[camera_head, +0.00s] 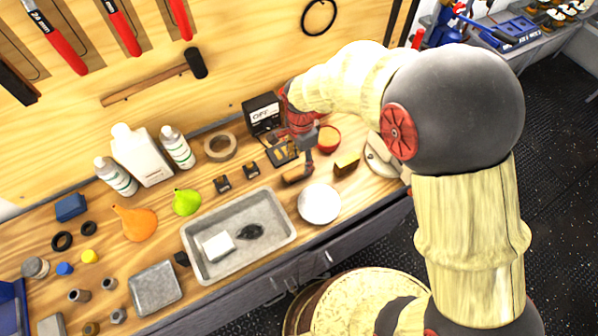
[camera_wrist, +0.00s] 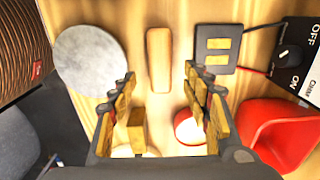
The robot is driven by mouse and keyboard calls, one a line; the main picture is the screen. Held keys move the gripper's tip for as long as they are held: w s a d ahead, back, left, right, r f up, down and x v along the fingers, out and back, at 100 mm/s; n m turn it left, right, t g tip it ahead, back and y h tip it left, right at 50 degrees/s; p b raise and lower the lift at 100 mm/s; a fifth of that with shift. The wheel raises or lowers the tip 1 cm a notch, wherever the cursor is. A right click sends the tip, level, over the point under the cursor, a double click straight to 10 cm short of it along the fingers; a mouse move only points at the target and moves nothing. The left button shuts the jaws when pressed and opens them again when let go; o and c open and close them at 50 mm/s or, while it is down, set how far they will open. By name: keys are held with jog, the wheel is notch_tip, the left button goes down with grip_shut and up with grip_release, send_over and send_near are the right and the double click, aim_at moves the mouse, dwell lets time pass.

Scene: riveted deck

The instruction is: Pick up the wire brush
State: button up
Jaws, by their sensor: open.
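A pale wooden block with rounded ends, which I take for the wire brush (camera_wrist: 158,55), lies on the bench between a round grey disc and a dark plate with two yellow pads. Its bristles cannot be seen. In the head view the brush (camera_head: 294,174) is partly hidden by my gripper (camera_head: 305,166). In the wrist view my gripper (camera_wrist: 159,80) is open, with nothing held. The brush's near end shows between its fingertips, and its long side runs roughly along the fingers. I cannot tell how high the fingertips are above it.
The pale disc (camera_head: 320,204) and a dark-and-yellow block (camera_head: 346,164) lie close by. A red bowl (camera_head: 328,138) and an OFF-marked box (camera_head: 262,113) stand behind. A grey tray (camera_head: 215,265) is to the left. The bench's front edge is near.

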aim_at(299, 169)
jog(key=f, duration=0.2)
jog(key=f+b, duration=0.1)
jog(key=f, duration=0.3)
jog(key=shift+s+a+f+b, duration=0.1)
jog(key=shift+a+f+b, duration=0.15)
jog(key=shift+f+b, duration=0.15)
jog(key=shift+c, duration=0.6)
grip_shut()
